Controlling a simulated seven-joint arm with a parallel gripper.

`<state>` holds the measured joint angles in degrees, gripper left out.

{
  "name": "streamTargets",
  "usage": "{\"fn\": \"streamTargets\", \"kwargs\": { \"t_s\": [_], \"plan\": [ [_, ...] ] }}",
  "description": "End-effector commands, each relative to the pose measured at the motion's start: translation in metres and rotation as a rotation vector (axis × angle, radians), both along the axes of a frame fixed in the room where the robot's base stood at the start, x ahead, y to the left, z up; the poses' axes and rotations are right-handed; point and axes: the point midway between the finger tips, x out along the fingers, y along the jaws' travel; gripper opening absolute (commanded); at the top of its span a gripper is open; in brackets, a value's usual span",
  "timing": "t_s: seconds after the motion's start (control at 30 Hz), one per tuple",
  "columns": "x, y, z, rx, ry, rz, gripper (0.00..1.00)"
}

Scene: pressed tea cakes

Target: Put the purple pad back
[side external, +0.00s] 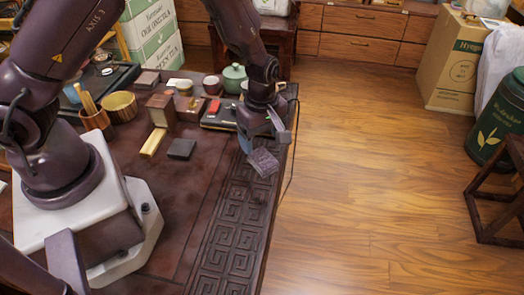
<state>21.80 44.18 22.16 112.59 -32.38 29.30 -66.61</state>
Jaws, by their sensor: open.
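A small patterned purple-grey square piece (264,162) shows just below my gripper (262,138), near the right edge of the dark table. It looks tilted. I take it for the purple pad, but its colour is muted. My gripper points down over the table's right side and is open. The fingers are small and partly overlap the piece, so I cannot tell whether they touch it. A dark grey square block (181,148) lies flat on the table to the left.
A wooden box (161,110), a yellow bar (153,142), a black tray (219,116) and a green teapot (234,77) stand left of my gripper. The table's carved front-right border (232,245) is clear.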

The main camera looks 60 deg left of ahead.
Motion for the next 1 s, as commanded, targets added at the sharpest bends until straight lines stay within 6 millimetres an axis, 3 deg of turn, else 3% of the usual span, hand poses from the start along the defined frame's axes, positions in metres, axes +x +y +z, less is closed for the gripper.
{"fn": "streamTargets", "kwargs": {
  "t_s": [0.2, 0.57, 0.67, 0.77, 1.0],
  "plan": [
    [0.001, -0.001, 0.041, -0.001, -0.003, -0.002, 0.76],
    [-0.002, -0.001, 0.065, -0.017, -0.009, -0.031, 0.76],
    [-0.007, -0.004, 0.09, -0.058, -0.039, -0.125, 0.76],
    [-0.02, -0.005, 0.128, -0.103, -0.096, -0.292, 0.76],
    [-0.073, -0.001, 0.217, -0.082, -0.28, -0.792, 0.76]
  ]
}}
